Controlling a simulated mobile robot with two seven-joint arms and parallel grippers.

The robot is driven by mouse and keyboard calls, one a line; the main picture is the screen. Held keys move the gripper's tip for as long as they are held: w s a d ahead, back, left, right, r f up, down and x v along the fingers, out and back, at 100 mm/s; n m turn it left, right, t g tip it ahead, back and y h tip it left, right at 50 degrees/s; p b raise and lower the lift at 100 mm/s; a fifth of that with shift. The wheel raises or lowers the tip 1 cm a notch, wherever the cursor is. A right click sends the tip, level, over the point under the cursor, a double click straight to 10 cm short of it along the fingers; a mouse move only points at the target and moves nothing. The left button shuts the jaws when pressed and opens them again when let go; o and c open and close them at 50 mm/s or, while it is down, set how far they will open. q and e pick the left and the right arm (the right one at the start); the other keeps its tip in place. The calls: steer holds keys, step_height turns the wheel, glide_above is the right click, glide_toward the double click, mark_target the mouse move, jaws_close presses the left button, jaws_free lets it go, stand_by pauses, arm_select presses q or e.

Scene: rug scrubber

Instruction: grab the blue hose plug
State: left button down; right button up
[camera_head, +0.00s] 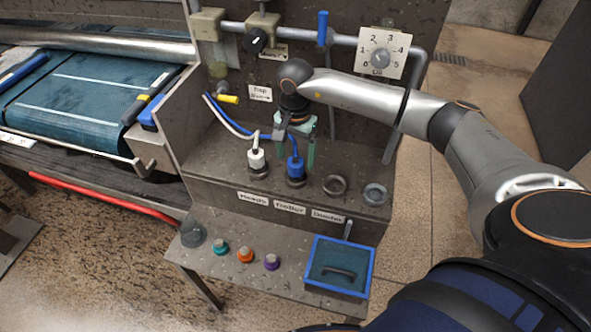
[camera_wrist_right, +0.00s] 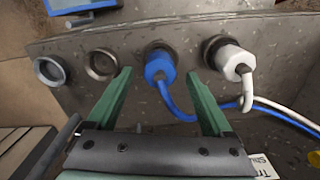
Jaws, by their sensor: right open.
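The blue hose plug (camera_head: 295,168) sits upright in a socket on the metal ledge, with its blue hose running up and left behind my gripper. It also shows in the right wrist view (camera_wrist_right: 160,67), between the lines of the two green fingers. My right gripper (camera_head: 297,150) is open, its fingers pointing down just above and around the plug's upper part in the head view. In the right wrist view the gripper (camera_wrist_right: 158,75) holds nothing; I cannot tell whether a finger touches the plug. My left gripper is not in view.
A white hose plug (camera_head: 257,158) stands in the socket to the left. Two empty sockets (camera_head: 335,185) lie to the right. A pipe (camera_head: 340,40) with valves and a dial (camera_head: 381,57) is behind. Coloured knobs (camera_head: 245,254) and a blue-framed box (camera_head: 339,267) are on the lower shelf.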

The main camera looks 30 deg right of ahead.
mark_target(295, 161)
steer(key=shift+a+f, duration=0.1)
steer(key=shift+f, duration=1.75)
jaws_close()
